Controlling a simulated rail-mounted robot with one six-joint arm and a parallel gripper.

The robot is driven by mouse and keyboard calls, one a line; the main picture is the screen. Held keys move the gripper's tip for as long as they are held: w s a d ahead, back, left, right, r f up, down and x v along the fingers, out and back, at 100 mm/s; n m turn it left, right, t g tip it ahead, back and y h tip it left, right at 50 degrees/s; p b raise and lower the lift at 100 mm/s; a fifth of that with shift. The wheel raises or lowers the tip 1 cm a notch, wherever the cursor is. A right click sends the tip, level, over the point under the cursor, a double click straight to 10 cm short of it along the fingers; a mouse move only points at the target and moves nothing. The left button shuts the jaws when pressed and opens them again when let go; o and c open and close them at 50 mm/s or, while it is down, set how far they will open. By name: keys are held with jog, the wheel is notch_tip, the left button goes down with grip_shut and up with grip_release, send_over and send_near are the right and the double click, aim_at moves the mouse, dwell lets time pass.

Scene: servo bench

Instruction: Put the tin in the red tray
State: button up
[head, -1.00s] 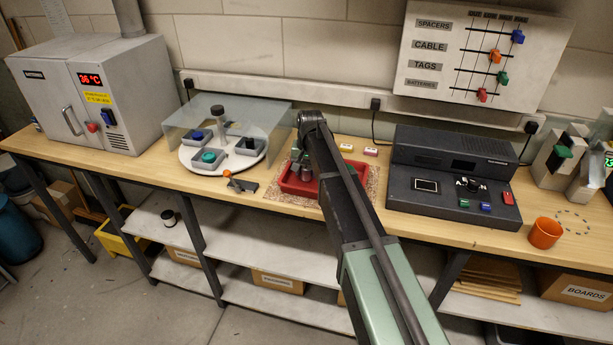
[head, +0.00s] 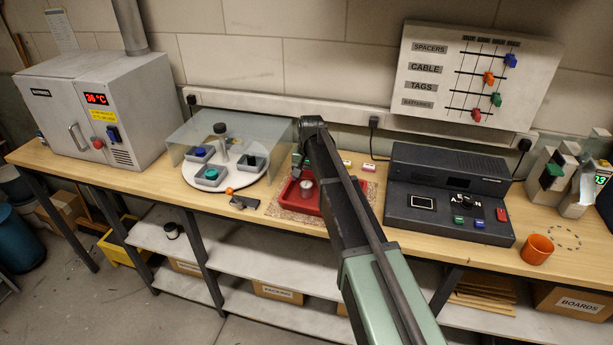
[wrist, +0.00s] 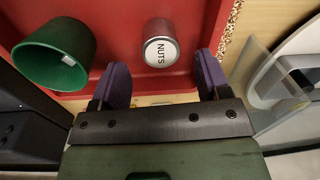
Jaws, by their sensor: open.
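The tin (wrist: 158,45), a small metal can with a white round label reading "NUTS", rests inside the red tray (wrist: 118,88) in the wrist view. In the head view the tin (head: 307,187) also shows inside the red tray (head: 288,199), in front of my gripper. My gripper (wrist: 157,75) is open, with its purple fingertips apart. The tin is just beyond the fingertips, lined up with the gap and apart from both. In the head view my arm hides part of the tray.
A green cup (wrist: 55,55) is in the tray, left of the tin in the wrist view. A turntable (head: 226,174) under a clear cover stands left of the tray. A dark console (head: 450,195) and an orange cup (head: 537,249) are to the right.

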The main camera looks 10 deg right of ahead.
aim_at(309, 185)
notch_tip(309, 185, up, 8)
jog(key=p, duration=0.6)
jog(key=s+n, duration=0.4)
jog(key=s, duration=2.7)
jog(key=shift+f+h+b, duration=0.3)
jog(key=shift+f+b, duration=0.1)
jog(key=shift+w+d, duration=0.1)
jog(key=shift+d, duration=0.05)
